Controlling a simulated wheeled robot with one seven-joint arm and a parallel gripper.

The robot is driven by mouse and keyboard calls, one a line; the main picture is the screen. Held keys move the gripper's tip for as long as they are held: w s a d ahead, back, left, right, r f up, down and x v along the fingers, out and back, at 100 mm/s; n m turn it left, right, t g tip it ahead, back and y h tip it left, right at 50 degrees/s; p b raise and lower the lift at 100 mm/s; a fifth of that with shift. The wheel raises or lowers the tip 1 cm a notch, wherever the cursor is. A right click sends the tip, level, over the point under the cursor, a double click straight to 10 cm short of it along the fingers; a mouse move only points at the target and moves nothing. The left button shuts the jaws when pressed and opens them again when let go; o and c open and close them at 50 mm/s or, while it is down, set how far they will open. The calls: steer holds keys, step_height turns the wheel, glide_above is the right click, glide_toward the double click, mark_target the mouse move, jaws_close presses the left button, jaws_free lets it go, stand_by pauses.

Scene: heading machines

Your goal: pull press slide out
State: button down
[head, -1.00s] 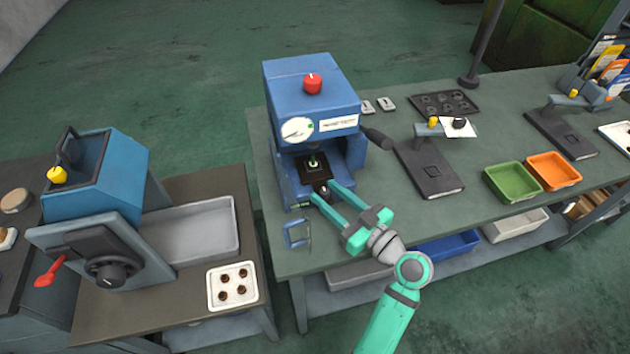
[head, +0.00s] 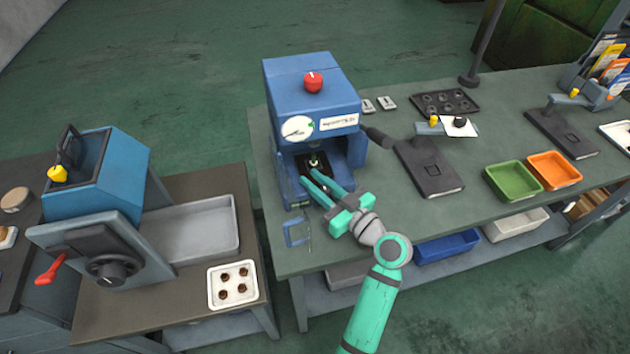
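The blue press (head: 312,95) stands on the green-grey bench, with a red knob on top and a round dial on its front. Its dark slide plate (head: 322,162) is in the lower opening, with a small pale-green piece (head: 314,160) above it. My gripper (head: 308,176) is in front of the opening, its two teal fingers pointing in over the front of the slide. A narrow gap shows between the fingers. They cover most of the slide's front and handle, so I cannot tell whether they grip it.
A black lever (head: 378,137) sticks out at the press's right. A dark fixture (head: 430,168), green tray (head: 516,181) and orange tray (head: 554,170) are farther right.

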steer(key=s+d, duration=0.4)
steer(key=s, duration=0.8)
steer(key=shift+s, duration=0.1)
steer(key=c, duration=1.6)
jaws_free()
steer(key=shift+o, duration=0.2)
steer(key=v, duration=1)
steer(key=shift+s+d, duration=0.25)
steer(key=shift+s, duration=0.05)
